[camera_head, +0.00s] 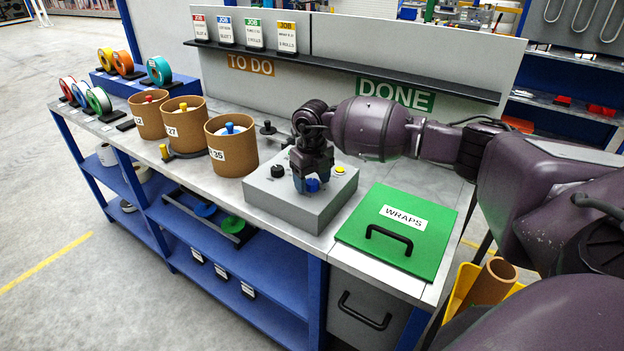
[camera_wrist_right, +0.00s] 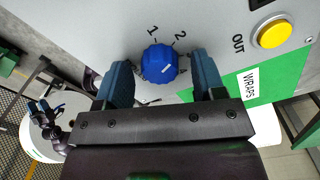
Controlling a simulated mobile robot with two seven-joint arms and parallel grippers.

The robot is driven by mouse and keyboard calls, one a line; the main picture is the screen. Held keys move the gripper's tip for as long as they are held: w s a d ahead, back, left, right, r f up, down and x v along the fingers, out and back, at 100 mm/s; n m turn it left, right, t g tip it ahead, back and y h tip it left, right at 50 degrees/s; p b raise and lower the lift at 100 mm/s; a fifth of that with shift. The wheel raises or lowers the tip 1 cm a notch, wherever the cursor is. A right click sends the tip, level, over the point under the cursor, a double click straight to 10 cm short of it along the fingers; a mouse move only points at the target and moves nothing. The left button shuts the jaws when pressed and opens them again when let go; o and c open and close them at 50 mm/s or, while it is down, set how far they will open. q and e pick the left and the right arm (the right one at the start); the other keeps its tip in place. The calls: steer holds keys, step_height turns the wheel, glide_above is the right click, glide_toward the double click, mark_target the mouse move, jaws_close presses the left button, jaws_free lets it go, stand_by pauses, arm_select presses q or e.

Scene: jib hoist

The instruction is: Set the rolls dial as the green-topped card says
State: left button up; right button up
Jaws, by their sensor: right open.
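The green-topped card (camera_head: 254,34) stands on the shelf, third from the left; its small print seems to end in "2 ROLLS". The blue dial (camera_wrist_right: 159,63) is on the grey box (camera_head: 300,196); it also shows in the head view (camera_head: 312,185). In the right wrist view, the numbers 1 and 2 show above it, further marks partly hidden at its right. A white mark on the dial slants toward the upper right; its exact setting is unclear. My right gripper (camera_wrist_right: 162,78) is open, fingers either side of the dial, contact unclear. My left gripper (camera_wrist_right: 40,107) seems to show small at the left.
The box also carries a black knob (camera_head: 278,171) and a yellow button (camera_wrist_right: 271,34) marked OUT. A green WRAPS lid (camera_head: 385,243) with a black handle lies right of the box. Brown tubs (camera_head: 231,157) stand to the left. A shelf (camera_head: 345,65) runs behind.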

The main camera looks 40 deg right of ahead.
mark_target(312, 181)
step_height(312, 181, up, 11)
steer(key=shift+f, duration=0.15)
stand_by(0.7)
steer(key=s+a+f+m+t+y, duration=0.1)
steer(key=s+a+f+y, duration=0.35)
steer(key=a, duration=0.35)
steer(key=s+a+f+m+t+y, duration=0.1)
steer(key=s+a+f+m+y, duration=0.2)
steer(key=a+y, duration=0.4)
steer(key=s+a+f+t+y, duration=0.1)
steer(key=s+a+f+y, duration=0.3)
steer(key=a, duration=0.5)
steer(key=s+d+f+m+t+h, duration=0.4)
steer(key=s+d+f+m+h, duration=0.3)
steer(key=m, duration=0.8)
steer(key=s+d+f+m+t+h, duration=0.4)
steer(key=s+d+f+m+h, duration=0.2)
steer(key=s+f+m, duration=0.5)
steer(key=f+m+h, duration=0.1)
steer(key=m+h, duration=0.1)
steer(key=m, duration=0.3)
steer(key=shift+s+d+f+h, duration=0.25)
steer(key=shift+d+f+h, duration=0.1)
